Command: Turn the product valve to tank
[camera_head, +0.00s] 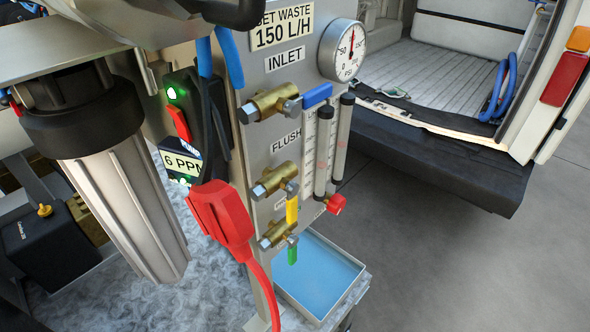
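Three brass valves are on the grey panel. The lowest valve (277,235) has a green handle (292,255) pointing down. Its label is mostly hidden, so I cannot read whether it is the product valve. Above it, the valve (272,183) below the FLUSH label has a yellow handle (292,210) pointing down. The top valve (266,104) below the INLET label has a blue handle (317,95) pointing right. No gripper fingertips show. Pale and dark parts at the top edge could be arm links, but I cannot tell.
A large filter housing (115,170) stands left of the panel. A red plug (220,213) with a cable hangs close left of the lower valves. Flow tubes (342,140) and a red knob (336,204) are on the right. A blue-bottomed tray (318,277) sits below.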

